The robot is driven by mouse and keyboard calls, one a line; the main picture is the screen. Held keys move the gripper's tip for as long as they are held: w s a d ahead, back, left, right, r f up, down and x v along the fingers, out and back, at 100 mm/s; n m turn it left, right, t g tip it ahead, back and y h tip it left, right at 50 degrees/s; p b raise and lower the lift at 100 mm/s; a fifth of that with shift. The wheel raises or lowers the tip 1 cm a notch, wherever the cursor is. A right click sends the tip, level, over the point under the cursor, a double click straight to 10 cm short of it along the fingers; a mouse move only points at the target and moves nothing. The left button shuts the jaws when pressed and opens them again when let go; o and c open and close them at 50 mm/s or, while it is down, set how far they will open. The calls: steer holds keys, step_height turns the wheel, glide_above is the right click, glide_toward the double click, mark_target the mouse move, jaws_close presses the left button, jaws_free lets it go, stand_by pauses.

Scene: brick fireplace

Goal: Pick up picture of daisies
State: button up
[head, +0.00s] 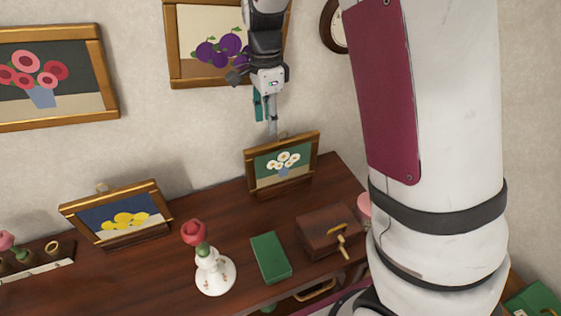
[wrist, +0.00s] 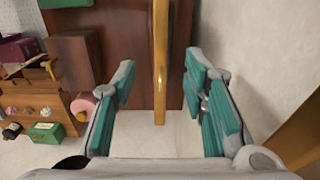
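The picture of daisies (head: 284,163), white flowers on green in a gold frame, stands upright in a small holder on the dark wooden table. My gripper (head: 268,128) is above its top edge, pointing down. In the wrist view the frame's gold top edge (wrist: 160,62) runs between the teal-padded fingers of my gripper (wrist: 160,82). The fingers are open, with a gap on both sides of the frame and no visible contact. The daisies themselves are hidden in the wrist view.
The table (head: 165,262) also bears a yellow-flower picture (head: 118,218), a white vase (head: 213,271) with a red flower, a green book (head: 270,257) and a brown box (head: 325,231).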

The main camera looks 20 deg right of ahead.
mark_target(269, 144)
step_height(269, 144, down, 10)
steer(key=shift+r+p, duration=0.15)
steer(key=shift+p, duration=0.25)
steer(key=shift+c, duration=0.6)
jaws_close()
